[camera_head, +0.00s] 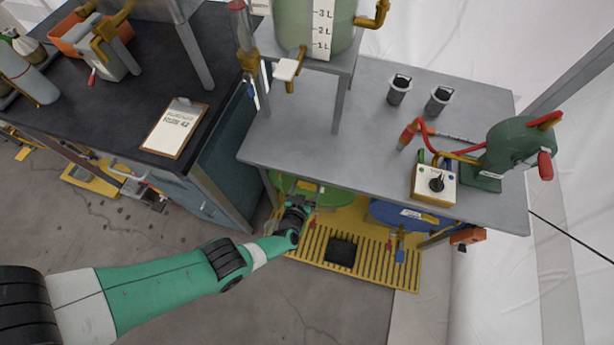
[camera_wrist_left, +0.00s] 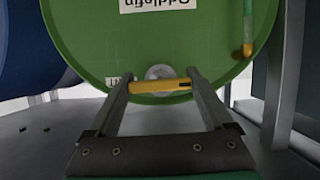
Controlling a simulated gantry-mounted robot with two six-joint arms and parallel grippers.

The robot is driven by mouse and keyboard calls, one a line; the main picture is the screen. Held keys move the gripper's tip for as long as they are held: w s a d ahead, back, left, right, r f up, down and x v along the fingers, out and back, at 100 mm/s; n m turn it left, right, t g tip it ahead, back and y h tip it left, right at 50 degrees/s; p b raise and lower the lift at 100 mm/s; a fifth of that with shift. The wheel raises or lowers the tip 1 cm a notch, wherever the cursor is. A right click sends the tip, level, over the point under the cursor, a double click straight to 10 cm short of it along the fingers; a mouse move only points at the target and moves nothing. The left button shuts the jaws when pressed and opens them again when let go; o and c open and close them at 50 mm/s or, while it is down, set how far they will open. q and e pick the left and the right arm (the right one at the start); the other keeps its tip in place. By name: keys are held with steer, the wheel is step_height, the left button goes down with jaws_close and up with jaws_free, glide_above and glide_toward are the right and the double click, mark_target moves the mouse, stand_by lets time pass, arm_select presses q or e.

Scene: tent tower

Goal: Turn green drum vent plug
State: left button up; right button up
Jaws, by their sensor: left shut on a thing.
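The green drum (camera_head: 325,197) lies under the grey bench, mostly hidden by the tabletop in the head view. In the left wrist view the drum's green end face (camera_wrist_left: 190,40) fills the upper middle, with upside-down lettering on a white label. A yellow bar-shaped vent plug handle (camera_wrist_left: 150,86) crosses in front of a round silver fitting (camera_wrist_left: 159,72) near the drum's lower rim. My left gripper (camera_head: 302,190) reaches under the bench edge; in the wrist view its fingers (camera_wrist_left: 158,86) are shut on the yellow handle's ends. My right gripper is not in view.
A blue drum (camera_head: 395,214) lies right of the green one, above a yellow slatted grate (camera_head: 325,247) with a dark patch. The grey tabletop (camera_head: 365,150) overhangs the drums. A bench leg stands close right of the left gripper in the wrist view (camera_wrist_left: 282,75).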

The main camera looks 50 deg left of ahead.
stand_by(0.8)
arm_select(q)
steer(key=o, duration=1.1)
steer(key=shift+o, duration=0.2)
steer(key=shift+s+d+r+p, duration=0.1)
steer(key=shift+s+r+p, duration=0.1)
steer(key=shift+p, duration=0.15)
steer(key=p+v, duration=0.7)
steer(key=v, duration=0.4)
steer(key=shift+p, duration=0.35)
steer(key=shift+d, duration=0.1)
